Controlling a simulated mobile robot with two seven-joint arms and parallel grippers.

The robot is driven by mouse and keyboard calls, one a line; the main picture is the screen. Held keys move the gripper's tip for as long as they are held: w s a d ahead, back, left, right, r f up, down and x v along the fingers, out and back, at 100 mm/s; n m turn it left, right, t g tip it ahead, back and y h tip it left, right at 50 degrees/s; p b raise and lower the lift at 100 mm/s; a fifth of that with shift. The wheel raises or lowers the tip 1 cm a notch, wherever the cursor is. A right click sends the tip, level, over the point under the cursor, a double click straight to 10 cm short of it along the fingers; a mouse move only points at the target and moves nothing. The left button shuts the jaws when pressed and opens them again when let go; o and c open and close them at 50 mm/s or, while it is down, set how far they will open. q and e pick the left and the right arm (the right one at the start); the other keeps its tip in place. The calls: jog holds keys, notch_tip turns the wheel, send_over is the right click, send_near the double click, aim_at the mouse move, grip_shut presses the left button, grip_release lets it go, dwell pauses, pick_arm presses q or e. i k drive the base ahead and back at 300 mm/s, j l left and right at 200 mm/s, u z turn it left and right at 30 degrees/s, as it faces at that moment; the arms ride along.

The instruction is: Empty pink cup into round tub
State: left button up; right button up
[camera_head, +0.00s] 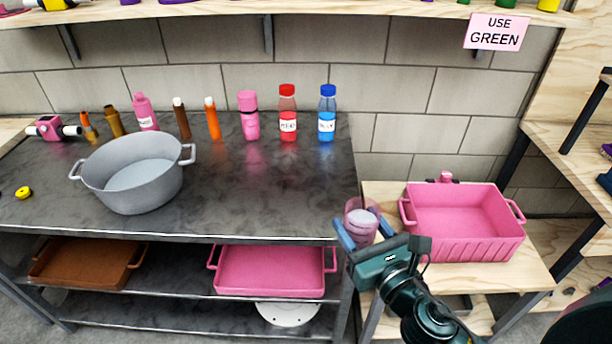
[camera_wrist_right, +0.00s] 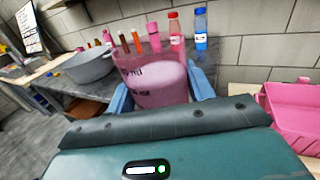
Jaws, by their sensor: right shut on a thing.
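The pink cup (camera_head: 361,219) is see-through and stands upright between the blue fingers of my right gripper (camera_head: 362,232). The right wrist view shows the cup (camera_wrist_right: 155,84) close up, with dark marks on its wall and a pale pinkish content inside. My right gripper (camera_wrist_right: 160,98) is shut on it, just off the right end of the dark table. The round tub (camera_head: 133,172) is grey with two side handles and stands on the left part of the table. It also shows in the right wrist view (camera_wrist_right: 88,66), apart from the cup. My left gripper is not in view.
Several bottles, among them a red one (camera_head: 288,112) and a blue one (camera_head: 327,113), line the back of the dark table (camera_head: 270,195). A pink bin (camera_head: 466,240) stands on the lower wooden table at right. The tabletop between tub and cup is clear.

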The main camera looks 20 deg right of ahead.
aim_at(139, 173)
jog(key=i+j, duration=0.1)
jog(key=i, duration=0.2)
jog(key=i+u, duration=0.35)
jog(key=u, duration=1.35)
jog(key=i, duration=0.05)
